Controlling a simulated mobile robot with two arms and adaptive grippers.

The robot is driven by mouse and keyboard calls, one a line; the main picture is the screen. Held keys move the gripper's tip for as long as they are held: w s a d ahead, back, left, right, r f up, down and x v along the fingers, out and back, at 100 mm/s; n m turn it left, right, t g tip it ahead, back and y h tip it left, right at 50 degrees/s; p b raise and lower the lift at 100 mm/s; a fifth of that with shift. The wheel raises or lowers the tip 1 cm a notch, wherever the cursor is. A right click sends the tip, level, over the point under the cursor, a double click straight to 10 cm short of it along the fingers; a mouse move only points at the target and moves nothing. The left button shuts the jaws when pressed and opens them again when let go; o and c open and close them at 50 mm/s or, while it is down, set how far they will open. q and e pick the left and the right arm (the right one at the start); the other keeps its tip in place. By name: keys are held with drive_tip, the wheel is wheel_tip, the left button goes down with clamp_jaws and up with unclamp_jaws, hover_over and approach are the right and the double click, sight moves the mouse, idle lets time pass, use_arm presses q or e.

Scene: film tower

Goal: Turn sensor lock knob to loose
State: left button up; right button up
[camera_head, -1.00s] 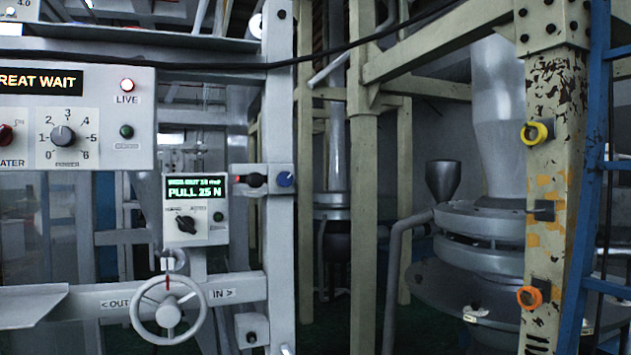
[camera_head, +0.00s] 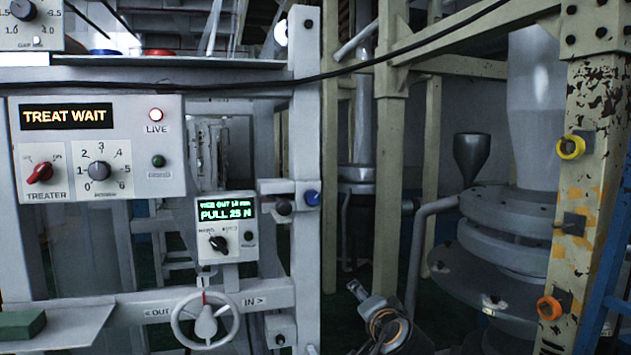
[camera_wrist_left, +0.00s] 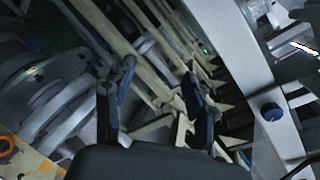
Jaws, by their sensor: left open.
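A small blue knob (camera_head: 313,198), which looks like the sensor lock knob, sits on the right side of the grey upright. It also shows in the left wrist view (camera_wrist_left: 271,112), right of the fingers. I cannot read a lock setting on it. A dark round part (camera_head: 284,207) sits on the bracket just left of it. My left gripper (camera_wrist_left: 152,108) is open and empty, with its two dark fingers apart and clear of the knob. A grey arm part with an orange ring (camera_head: 384,326), likely mine, shows low in the head view; its fingertips cannot be made out. My right gripper is not in view.
The small panel (camera_head: 227,228) reads "PULL 25 N". Below it is a handwheel (camera_head: 205,318). The larger panel (camera_head: 95,148) reads "TREAT WAIT". A black cable (camera_head: 440,43) crosses above. A yellow ring knob (camera_head: 571,147) and an orange one (camera_head: 549,307) are on the right post.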

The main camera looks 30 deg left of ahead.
use_arm(q)
drive_tip(key=s+a+r+n+y+p, duration=0.1)
drive_tip(key=s+r+n+y+p, duration=0.3)
drive_tip(key=r, duration=1.2)
drive_tip(key=b, duration=0.2)
approach(314, 199)
drive_tip(key=shift+n+g, duration=0.3)
drive_tip(key=shift+g, duration=0.1)
drive_tip(key=p+x, duration=0.4)
drive_tip(key=x, duration=0.1)
drive_tip(key=r+p+x, duration=0.1)
drive_tip(key=p+x, duration=0.1)
drive_tip(key=x, duration=0.1)
drive_tip(key=shift+d, duration=0.1)
drive_tip(key=shift+w+a+f+p, duration=0.15)
drive_tip(key=shift+w+a+p, duration=0.35)
drive_tip(key=shift+w+a, duration=0.1)
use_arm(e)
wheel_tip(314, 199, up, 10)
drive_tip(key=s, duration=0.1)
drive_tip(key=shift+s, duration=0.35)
use_arm(q)
drive_tip(key=shift+c, duration=0.2)
drive_tip(key=c, duration=1.1)
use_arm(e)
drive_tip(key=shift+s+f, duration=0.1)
